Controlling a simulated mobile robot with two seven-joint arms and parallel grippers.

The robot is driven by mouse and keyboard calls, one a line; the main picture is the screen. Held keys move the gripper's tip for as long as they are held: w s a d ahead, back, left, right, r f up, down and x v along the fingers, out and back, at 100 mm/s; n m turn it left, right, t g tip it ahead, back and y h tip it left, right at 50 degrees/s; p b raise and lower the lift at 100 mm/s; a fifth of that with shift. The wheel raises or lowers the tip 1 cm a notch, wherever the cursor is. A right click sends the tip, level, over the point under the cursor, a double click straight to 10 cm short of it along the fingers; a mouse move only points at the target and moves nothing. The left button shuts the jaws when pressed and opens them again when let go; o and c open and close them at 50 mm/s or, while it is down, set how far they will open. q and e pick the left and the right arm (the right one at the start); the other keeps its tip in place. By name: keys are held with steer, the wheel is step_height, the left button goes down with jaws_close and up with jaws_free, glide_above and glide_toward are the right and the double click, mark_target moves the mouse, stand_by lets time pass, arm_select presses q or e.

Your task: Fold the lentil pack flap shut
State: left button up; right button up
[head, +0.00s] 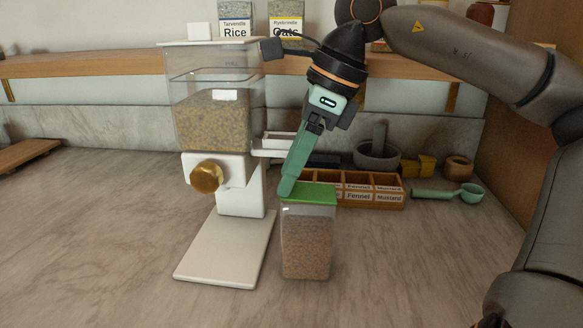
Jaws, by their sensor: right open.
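The lentil pack (307,243) looks like a clear, upright box filled with small brownish grains. It stands on the counter to the right of the dispenser base. Its green lid or flap (318,194) lies about flat across the top. My right gripper (287,187) reaches down from above with green fingers, its tips at the left edge of the green lid. It is open, with nothing seen between the fingers. Whether the tips touch the lid is unclear. The fingers cover the lid's left back part. My left gripper is not in view.
A dispenser (213,125) with a gold knob (207,177) stands close on the left. Behind the pack are a wooden spice box (385,202), a grey mortar (377,157) and a green scoop (471,193). The front and right counter is clear.

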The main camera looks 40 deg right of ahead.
steer(key=shift+c, duration=0.3)
jaws_close()
stand_by(1.1)
